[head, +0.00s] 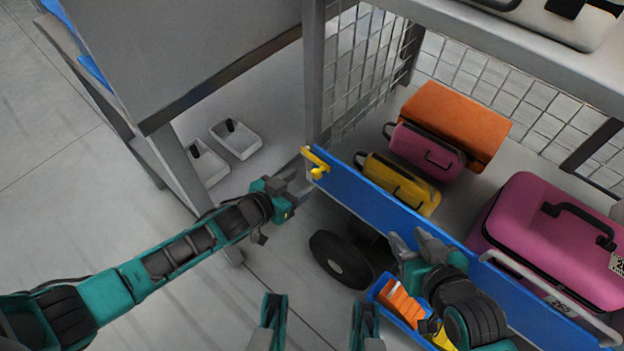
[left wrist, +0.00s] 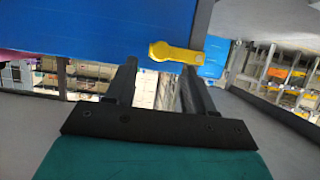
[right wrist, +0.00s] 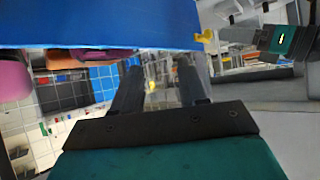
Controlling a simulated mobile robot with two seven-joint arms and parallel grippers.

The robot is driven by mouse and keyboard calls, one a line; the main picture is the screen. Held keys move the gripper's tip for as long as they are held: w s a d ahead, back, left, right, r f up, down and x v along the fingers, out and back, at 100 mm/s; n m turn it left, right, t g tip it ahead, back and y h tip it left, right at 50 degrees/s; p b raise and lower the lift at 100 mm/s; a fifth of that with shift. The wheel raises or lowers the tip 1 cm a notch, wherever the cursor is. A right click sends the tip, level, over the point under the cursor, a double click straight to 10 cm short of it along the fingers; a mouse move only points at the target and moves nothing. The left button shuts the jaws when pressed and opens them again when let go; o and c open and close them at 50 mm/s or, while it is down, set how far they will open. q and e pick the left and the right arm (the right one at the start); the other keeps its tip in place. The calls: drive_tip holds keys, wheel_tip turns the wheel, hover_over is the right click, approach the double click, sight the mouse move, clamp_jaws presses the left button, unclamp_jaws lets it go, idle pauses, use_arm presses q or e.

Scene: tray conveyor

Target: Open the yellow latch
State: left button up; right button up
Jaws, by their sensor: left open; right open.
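The yellow latch (head: 317,163) is at the left end of the blue side panel (head: 375,205) of a cart. It also shows in the left wrist view (left wrist: 175,52), lying across the panel's end just beyond my left fingers, and in the right wrist view (right wrist: 204,36). My left gripper (head: 304,180) is open and empty, close to the latch on its lower left side; I cannot tell whether they touch. My right gripper (head: 418,239) is open and empty at the outer face of the panel, near its middle.
Behind the panel lie a yellow case (head: 400,183), a magenta case (head: 425,150), an orange case (head: 455,115) and a large pink suitcase (head: 530,225). A black wheel (head: 340,259) and a blue bin (head: 384,288) are below. A grey post (head: 314,75) stands above the latch.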

sight(314, 175)
use_arm(q)
drive_tip(key=b+x, duration=0.2)
drive_tip(key=x, duration=0.3)
drive_tip(key=shift+w+d+f, duration=0.1)
drive_tip(key=shift+w+d, duration=0.05)
drive_tip(key=shift+w, duration=0.05)
drive_tip(key=shift+c, duration=0.4)
clamp_jaws()
